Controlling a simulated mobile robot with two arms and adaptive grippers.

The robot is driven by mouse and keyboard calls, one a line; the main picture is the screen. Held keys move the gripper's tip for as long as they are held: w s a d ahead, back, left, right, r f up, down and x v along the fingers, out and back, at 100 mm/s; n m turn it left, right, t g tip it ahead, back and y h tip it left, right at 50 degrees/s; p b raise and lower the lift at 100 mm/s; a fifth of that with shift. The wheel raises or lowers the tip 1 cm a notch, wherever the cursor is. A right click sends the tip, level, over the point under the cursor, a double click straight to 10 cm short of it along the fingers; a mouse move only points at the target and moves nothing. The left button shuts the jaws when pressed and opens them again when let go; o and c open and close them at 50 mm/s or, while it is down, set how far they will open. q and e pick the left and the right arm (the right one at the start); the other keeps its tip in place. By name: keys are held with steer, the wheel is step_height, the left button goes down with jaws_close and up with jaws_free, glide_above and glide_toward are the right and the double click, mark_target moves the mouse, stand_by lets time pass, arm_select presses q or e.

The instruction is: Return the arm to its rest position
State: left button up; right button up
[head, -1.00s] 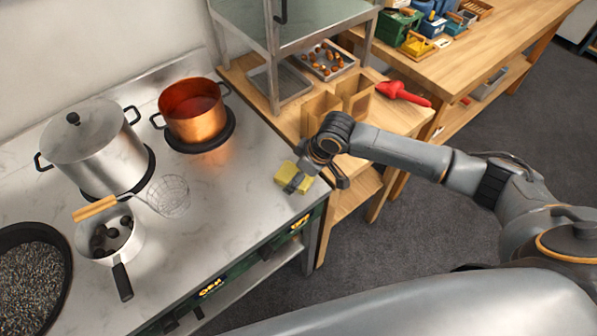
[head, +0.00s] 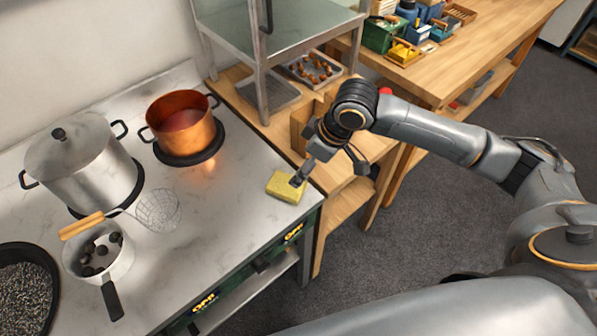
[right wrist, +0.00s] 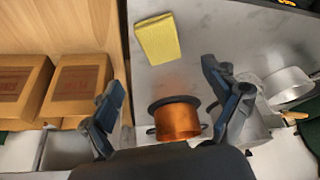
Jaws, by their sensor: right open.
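My right gripper (head: 329,172) is open and empty. In the head view it hangs over the right edge of the stove top, just right of a yellow sponge (head: 285,187) lying on the steel surface. One fingertip overlaps the sponge's right edge in this view. In the right wrist view both fingers (right wrist: 168,98) are spread apart with nothing between them but the distant copper pot, and the sponge (right wrist: 158,40) lies clear beyond them. My left gripper is not in view.
A copper pot (head: 181,123), a lidded steel pot (head: 80,160), a saucepan (head: 105,262) and a wire skimmer (head: 158,211) stand on the stove. A glass-topped rack (head: 290,28) stands behind, near a tray of chestnuts (head: 312,70).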

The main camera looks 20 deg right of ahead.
steer(key=shift+s+d+r, duration=0.15)
steer(key=shift+r, duration=0.3)
